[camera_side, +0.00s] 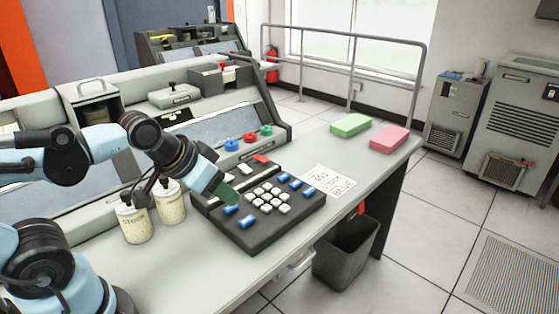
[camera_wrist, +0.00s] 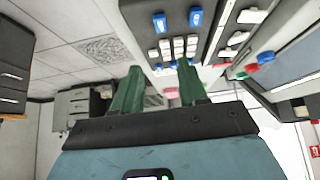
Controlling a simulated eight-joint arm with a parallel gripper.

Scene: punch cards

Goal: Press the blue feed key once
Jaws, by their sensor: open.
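A dark keypad (camera_side: 252,240) lies on the desk with white keys (camera_side: 270,195) in its middle. Two blue keys (camera_side: 247,222) sit at its near left end, and several more blue keys (camera_side: 296,183) line its far right end. I cannot read which blue key is the feed key. My gripper (camera_side: 228,194) points down over the left part of the keypad, close to the two near blue keys; contact cannot be told. In the wrist view its green fingers (camera_wrist: 160,78) are apart and empty. The two blue keys (camera_wrist: 177,19) show beyond them at the top.
Two labelled pots (camera_side: 151,209) stand left of the keypad. A paper note (camera_side: 329,182) lies to its right, with green (camera_side: 351,125) and pink (camera_side: 389,138) blocks farther back. Blue, green and red knobs (camera_side: 249,137) stand behind. A bin (camera_side: 345,255) is on the floor.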

